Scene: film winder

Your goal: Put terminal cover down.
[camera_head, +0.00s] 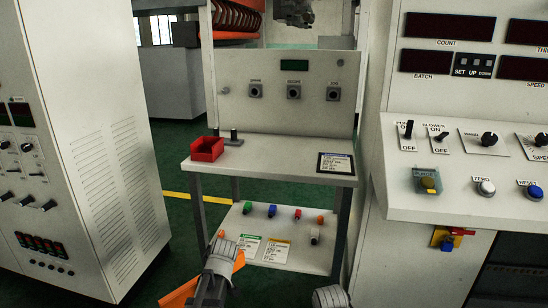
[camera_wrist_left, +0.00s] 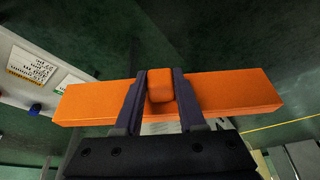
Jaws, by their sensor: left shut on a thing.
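The terminal cover is an orange bar with a small raised block at its middle. In the left wrist view the terminal cover (camera_wrist_left: 235,93) lies across the picture, and the two fingers of my left gripper (camera_wrist_left: 160,88) are shut on its block from both sides. In the head view my left gripper (camera_head: 209,289) is at the bottom, left of centre, in front of the shelf stand. Parts of the orange cover (camera_head: 180,293) show on both sides of it; the rest is hidden behind the gripper. My right gripper does not show.
A white stand has a top shelf (camera_head: 260,163) with a red bin (camera_head: 207,149) and a framed card (camera_head: 335,163). Its lower shelf (camera_head: 250,225) holds several coloured pieces and two labels. A cabinet (camera_head: 110,150) is left, a control console (camera_head: 450,205) right.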

